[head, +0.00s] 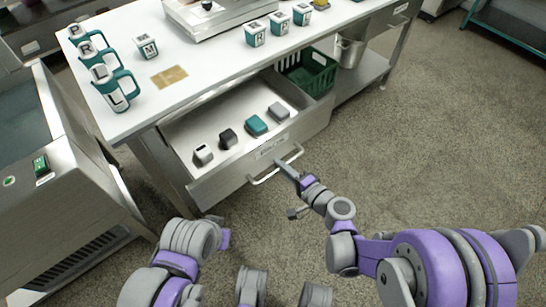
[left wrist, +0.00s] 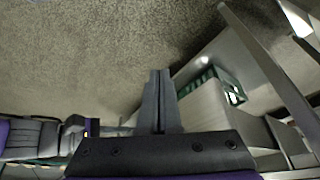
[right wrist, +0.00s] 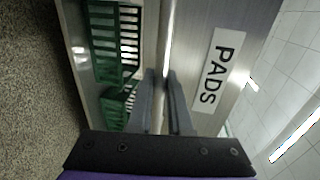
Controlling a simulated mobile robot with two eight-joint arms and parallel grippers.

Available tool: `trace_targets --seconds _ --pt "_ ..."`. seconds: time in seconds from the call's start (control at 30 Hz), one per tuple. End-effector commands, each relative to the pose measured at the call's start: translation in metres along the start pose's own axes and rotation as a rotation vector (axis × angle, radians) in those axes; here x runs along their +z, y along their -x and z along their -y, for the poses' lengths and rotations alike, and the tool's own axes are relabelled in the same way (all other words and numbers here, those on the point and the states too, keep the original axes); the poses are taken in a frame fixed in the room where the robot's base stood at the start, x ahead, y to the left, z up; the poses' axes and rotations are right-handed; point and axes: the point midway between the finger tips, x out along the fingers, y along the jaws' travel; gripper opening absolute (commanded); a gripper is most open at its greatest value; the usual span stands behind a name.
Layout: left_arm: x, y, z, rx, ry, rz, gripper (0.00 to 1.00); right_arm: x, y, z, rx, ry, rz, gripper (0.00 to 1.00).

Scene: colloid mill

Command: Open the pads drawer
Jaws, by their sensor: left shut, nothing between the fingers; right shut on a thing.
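The pads drawer (head: 225,183) is a steel drawer under the white table, and it stands pulled out with its inside showing. In it lie a whitish pad (head: 203,154), a dark pad (head: 228,138), a teal pad (head: 255,125) and a grey pad (head: 279,111). Its front bears a "PADS" label (right wrist: 217,70) and a bar handle (head: 264,180). My right gripper (head: 284,169) is shut on the handle, seen as a bright bar in the right wrist view (right wrist: 167,35). My left gripper (left wrist: 160,78) is shut and empty, above the floor.
A green crate (head: 318,76) and a steel pot (head: 348,52) stand on the lower shelf right of the drawer. Mugs and marked cups (head: 255,35) stand on the table (head: 205,65). A steel machine (head: 75,195) stands at left. The floor at right is clear.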

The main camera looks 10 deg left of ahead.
Motion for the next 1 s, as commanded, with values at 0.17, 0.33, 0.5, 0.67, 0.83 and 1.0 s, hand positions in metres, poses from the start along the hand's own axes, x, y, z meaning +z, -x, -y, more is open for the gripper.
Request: trace_targets --seconds 0.17,0.33,0.5,0.67,0.83,1.0 --pt "0.000 -0.001 0.000 0.000 0.000 0.000 0.00 -0.001 0.014 -0.003 0.000 -0.001 -0.002 0.00" --pt "0.000 -0.002 0.000 0.000 0.000 0.000 0.00 -0.001 0.017 -0.003 0.000 0.000 -0.001 0.00" --pt "0.000 -0.002 0.000 0.000 0.000 0.000 0.00 0.000 0.017 -0.003 0.000 0.000 -0.001 0.00" --pt "0.000 -0.002 0.000 0.000 0.000 0.000 0.00 -0.001 0.017 -0.003 0.000 0.000 -0.001 0.24" --pt "0.000 -0.002 0.000 0.000 0.000 0.000 0.00 0.000 0.017 -0.003 0.000 0.000 -0.001 0.47" --pt "0.000 -0.002 0.000 0.000 0.000 0.000 0.00 0.000 0.017 -0.004 0.000 0.000 -0.001 0.47"
